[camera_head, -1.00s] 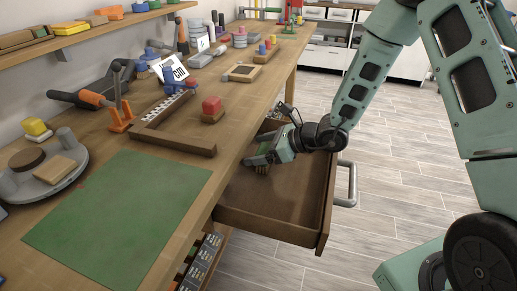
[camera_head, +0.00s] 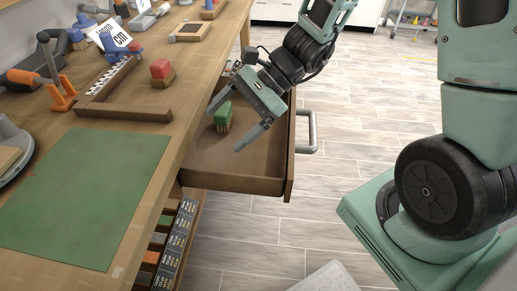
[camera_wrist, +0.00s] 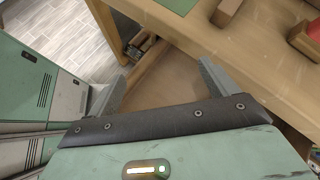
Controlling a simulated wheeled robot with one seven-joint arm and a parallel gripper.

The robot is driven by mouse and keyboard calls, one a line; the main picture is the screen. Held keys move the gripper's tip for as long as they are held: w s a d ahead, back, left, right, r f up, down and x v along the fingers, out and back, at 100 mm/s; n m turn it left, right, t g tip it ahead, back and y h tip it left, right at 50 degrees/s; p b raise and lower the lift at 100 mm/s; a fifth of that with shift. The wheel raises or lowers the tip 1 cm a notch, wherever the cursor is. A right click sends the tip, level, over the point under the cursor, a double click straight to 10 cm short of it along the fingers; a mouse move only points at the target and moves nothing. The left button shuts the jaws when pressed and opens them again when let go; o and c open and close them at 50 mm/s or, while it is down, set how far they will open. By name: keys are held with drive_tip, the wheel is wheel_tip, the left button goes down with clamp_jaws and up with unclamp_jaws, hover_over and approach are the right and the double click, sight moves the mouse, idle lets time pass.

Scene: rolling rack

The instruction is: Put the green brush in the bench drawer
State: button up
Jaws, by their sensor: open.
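The green brush (camera_head: 222,115) stands inside the open bench drawer (camera_head: 235,182), near the bench side, with its tan bristles down on the drawer floor. My gripper (camera_head: 226,127) is over the drawer with its fingers spread, one on each side of the brush in the picture and apart from it. The fingers also show spread and empty in the wrist view (camera_wrist: 162,70), above the drawer floor. The brush cannot be made out in the wrist view.
The drawer's grey handle (camera_head: 309,132) sticks out on the right. The bench top holds a green mat (camera_head: 85,195), a wooden frame (camera_head: 125,110) and a red-topped block (camera_head: 161,72). Small boxes (camera_head: 172,245) sit below the bench.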

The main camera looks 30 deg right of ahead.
drive_tip(key=s+a+r+n+h, duration=0.1)
drive_tip(key=s+r+n+h, duration=0.1)
drive_tip(key=s+n+h, duration=0.3)
drive_tip(key=s+r+n+h, duration=0.2)
drive_tip(key=s+n+h, duration=0.3)
drive_tip(key=s+n, duration=0.5)
drive_tip(key=n, duration=0.7)
drive_tip(key=shift+s+a+n+g, duration=0.3)
drive_tip(key=shift+s+a+n, duration=0.05)
drive_tip(key=shift+n, duration=0.05)
